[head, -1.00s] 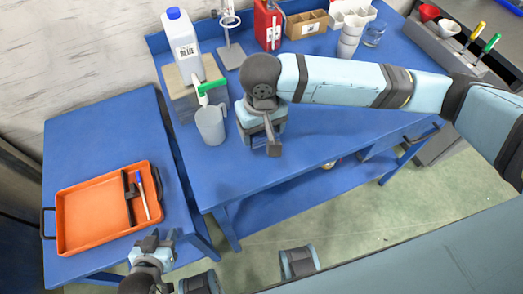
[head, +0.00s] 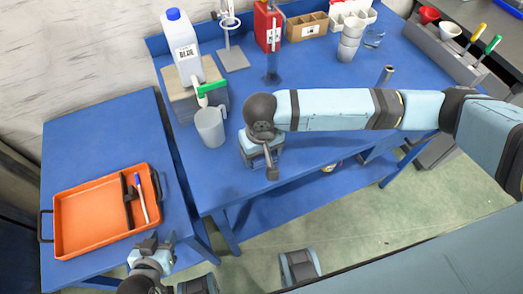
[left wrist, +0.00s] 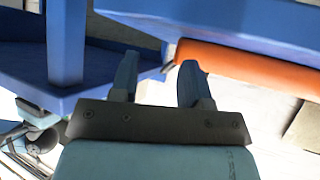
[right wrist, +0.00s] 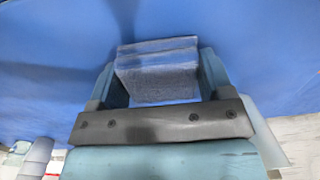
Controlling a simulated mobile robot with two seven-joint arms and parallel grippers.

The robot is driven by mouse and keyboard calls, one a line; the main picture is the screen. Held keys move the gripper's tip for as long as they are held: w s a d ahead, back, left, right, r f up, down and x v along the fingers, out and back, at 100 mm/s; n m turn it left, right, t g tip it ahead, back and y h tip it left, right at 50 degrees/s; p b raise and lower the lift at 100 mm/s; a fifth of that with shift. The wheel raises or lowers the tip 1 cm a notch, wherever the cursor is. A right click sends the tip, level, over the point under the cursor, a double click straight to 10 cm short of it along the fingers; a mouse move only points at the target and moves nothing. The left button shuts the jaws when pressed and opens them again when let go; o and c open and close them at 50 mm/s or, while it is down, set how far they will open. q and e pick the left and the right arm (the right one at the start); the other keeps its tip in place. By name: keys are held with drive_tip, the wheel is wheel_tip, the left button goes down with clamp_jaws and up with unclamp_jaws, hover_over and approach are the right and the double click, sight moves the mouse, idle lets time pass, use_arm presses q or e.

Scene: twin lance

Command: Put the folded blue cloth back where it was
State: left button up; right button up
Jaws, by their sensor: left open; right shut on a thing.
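The folded blue cloth (right wrist: 158,72) is a grey-blue block of layers in the right wrist view. My right gripper (right wrist: 158,80) is shut on it, with a finger on each side. In the head view my right gripper (head: 268,160) is over the front part of the blue table (head: 310,150), right of the clear jug; its own wrist hides the cloth there. How high the cloth is above the table I cannot tell. My left gripper (head: 153,243) is open and empty by the front edge of the side table; its spread fingers show in the left wrist view (left wrist: 158,80).
An orange tray (head: 80,245) with a pen stands on the left side table. The clear jug (head: 210,127) and a white bottle (head: 184,48) on a block stand left of my right gripper. A stand, red container, cups and bins line the back. The table's right middle is fairly clear.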

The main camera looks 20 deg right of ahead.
drive_tip(key=o, duration=0.9)
wheel_tip(320, 180, up, 12)
drive_tip(key=p, duration=0.1)
idle(0.3)
